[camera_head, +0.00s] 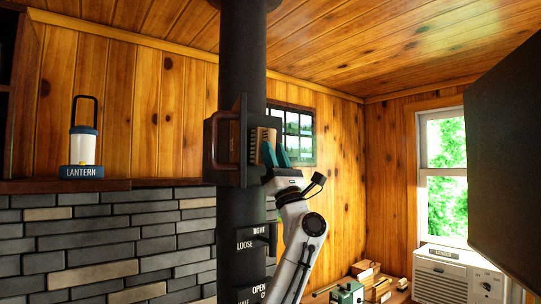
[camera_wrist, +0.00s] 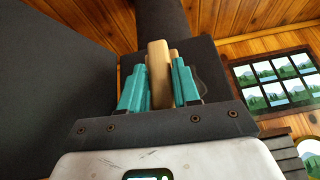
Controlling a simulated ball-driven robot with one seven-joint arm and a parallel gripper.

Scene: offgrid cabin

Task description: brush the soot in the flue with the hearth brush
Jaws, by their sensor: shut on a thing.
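The black flue (camera_head: 241,60) runs from floor level to the ceiling in the head view. A dark box-like port (camera_head: 225,175) with a U-shaped handle (camera_head: 208,140) sits on it, with a panel standing edge-on beside it. My gripper (camera_head: 274,154) is at the right side of this port, its teal fingers shut on the hearth brush (camera_head: 257,138). The brush's tan wooden part shows between the fingers in the wrist view (camera_wrist: 158,75). Its far end is close to the port; I cannot tell whether it touches inside. Soot cannot be made out.
A lantern (camera_head: 84,140) stands on the mantel shelf (camera_head: 140,184) at left. A dark panel (camera_head: 510,150) fills the right edge. A green box (camera_head: 347,293) and wood pieces lie low right, near a white unit (camera_head: 455,275).

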